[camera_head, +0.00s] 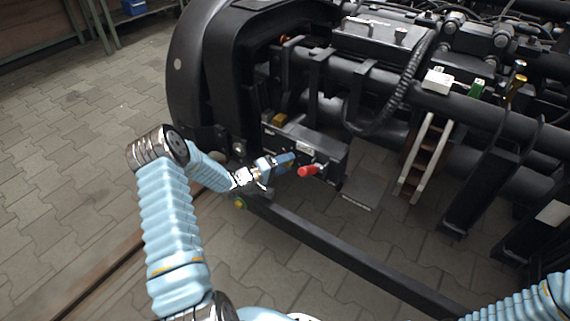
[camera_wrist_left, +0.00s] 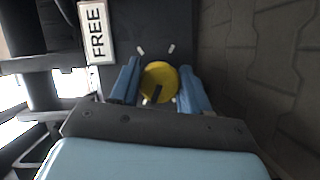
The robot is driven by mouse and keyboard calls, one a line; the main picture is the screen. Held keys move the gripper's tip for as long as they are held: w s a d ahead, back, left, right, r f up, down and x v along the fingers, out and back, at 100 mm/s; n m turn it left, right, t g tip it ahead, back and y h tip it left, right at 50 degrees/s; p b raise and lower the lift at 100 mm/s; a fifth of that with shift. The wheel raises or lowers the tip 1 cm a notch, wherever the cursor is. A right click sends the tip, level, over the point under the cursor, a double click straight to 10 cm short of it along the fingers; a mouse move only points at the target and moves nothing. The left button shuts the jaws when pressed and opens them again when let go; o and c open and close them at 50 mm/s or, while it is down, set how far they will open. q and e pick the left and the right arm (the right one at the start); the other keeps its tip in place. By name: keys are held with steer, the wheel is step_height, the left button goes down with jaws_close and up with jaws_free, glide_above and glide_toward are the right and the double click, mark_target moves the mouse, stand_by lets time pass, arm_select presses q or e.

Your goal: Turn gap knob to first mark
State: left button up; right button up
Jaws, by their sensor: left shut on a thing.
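The gap knob (camera_wrist_left: 160,76) is a round yellow disc with a dark pointer line, seen in the left wrist view. The line runs from near its middle toward the bottom of the picture. Short white marks (camera_wrist_left: 171,48) stand on the dark face around it. My left gripper (camera_wrist_left: 158,86) has its blue fingers on either side of the knob, shut on it. In the head view, this gripper (camera_head: 285,161) is at the front of a dark box (camera_head: 322,143) on the bogie, and the knob is hidden there. My right gripper is out of view.
A white label reading FREE (camera_wrist_left: 97,30) is beside the knob. A red handle (camera_head: 308,170) sticks out close to the left gripper. A long dark bar (camera_head: 350,256) runs low in front of the bogie. The paved floor at left (camera_head: 80,150) is clear.

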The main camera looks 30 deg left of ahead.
arm_select(q)
steer(key=n+b, duration=0.1)
steer(key=n, duration=0.1)
steer(key=n+t+b, duration=0.1)
steer(key=n, duration=0.1)
steer(key=n+t+h, duration=0.1)
steer(key=n, duration=0.1)
steer(key=shift+d+f+b, duration=0.1)
steer(key=shift+f+b, duration=0.15)
steer(key=shift+b, duration=0.15)
steer(key=n+t+b, duration=0.1)
steer(key=n, duration=0.1)
steer(key=n+t, duration=0.1)
steer(key=n, duration=0.1)
steer(key=shift+r+n+y+b, duration=0.15)
steer(key=shift+n+y+b, duration=0.15)
steer(key=shift+n+b, duration=0.1)
steer(key=shift+r+n, duration=0.1)
steer(key=shift+n, duration=0.2)
steer(key=o, duration=1)
steer(key=shift+s, duration=0.1)
steer(key=p+v, duration=0.1)
steer(key=v, duration=1.2)
steer(key=shift+s+f, duration=0.25)
steer(key=shift+s, duration=0.05)
